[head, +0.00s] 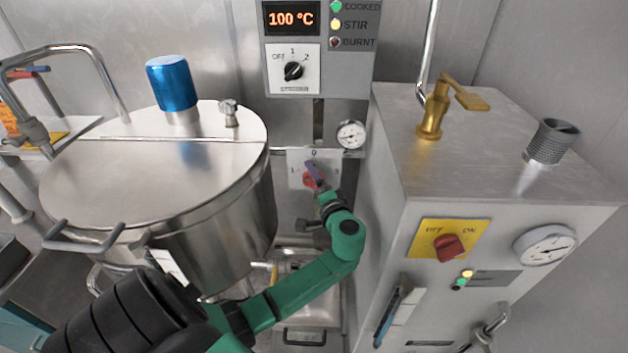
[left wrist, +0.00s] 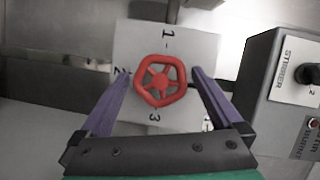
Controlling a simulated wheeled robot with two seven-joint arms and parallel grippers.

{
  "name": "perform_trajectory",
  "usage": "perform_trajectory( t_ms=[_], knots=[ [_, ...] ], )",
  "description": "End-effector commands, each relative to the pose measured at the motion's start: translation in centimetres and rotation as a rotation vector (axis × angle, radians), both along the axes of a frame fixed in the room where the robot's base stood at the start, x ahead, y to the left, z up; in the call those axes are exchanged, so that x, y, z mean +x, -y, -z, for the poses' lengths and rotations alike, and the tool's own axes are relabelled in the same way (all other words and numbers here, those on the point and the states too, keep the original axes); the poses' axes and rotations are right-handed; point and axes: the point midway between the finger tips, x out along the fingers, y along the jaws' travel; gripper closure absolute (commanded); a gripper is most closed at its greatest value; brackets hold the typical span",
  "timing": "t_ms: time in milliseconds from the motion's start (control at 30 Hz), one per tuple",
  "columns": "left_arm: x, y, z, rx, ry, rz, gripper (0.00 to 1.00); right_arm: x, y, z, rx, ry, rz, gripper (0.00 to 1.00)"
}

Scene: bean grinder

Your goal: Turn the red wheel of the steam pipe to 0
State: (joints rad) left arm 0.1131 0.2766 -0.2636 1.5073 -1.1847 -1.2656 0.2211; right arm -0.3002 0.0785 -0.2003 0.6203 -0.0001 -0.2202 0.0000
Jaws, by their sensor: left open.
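The red wheel (left wrist: 160,80) faces the left wrist camera, in front of a white dial plate (left wrist: 128,40). The marks 1, 2 and 3 show there at the top, left and bottom. In the head view the wheel (head: 309,181) is partly hidden by my left gripper (head: 316,172), and a 0 shows at the top of the plate (head: 298,158). In the left wrist view my left gripper (left wrist: 161,76) is open, one purple finger on each side of the wheel, with gaps visible between fingers and rim. I cannot tell which mark the wheel points to. My right gripper is not in view.
A large steel kettle (head: 150,190) with a blue knob (head: 172,83) stands left of my left arm. A grey machine box (head: 480,180) stands close on the right. A control panel (head: 293,20) reading 100 °C and a gauge (head: 351,134) are above the wheel.

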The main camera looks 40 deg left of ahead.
Motion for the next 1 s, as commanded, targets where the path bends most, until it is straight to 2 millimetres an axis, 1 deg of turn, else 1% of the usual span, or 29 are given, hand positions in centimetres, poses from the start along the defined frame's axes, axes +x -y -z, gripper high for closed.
perform_trajectory(
  t_ms=[167, 300, 400, 500, 633, 1000],
  knots=[
    [-2.1, 3.6, 0.1, -0.006, 0.0, 0.004, 0.0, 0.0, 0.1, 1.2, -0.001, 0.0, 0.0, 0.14],
    [-4.3, 7.3, -0.2, -0.008, 0.0, 0.002, 0.0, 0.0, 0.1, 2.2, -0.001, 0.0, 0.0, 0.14],
    [-5.7, 9.5, -0.5, -0.006, -0.001, 0.002, 0.0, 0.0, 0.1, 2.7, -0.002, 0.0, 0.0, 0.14],
    [-6.6, 11.1, -0.8, -0.004, -0.003, 0.002, 0.0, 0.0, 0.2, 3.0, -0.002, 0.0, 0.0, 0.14],
    [-7.1, 11.9, -1.1, -0.001, -0.002, 0.0, 0.0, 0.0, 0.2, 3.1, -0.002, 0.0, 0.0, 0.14],
    [-7.1, 11.9, -1.2, -0.001, -0.003, 0.001, 0.0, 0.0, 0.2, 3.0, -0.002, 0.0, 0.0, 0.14]
  ],
)
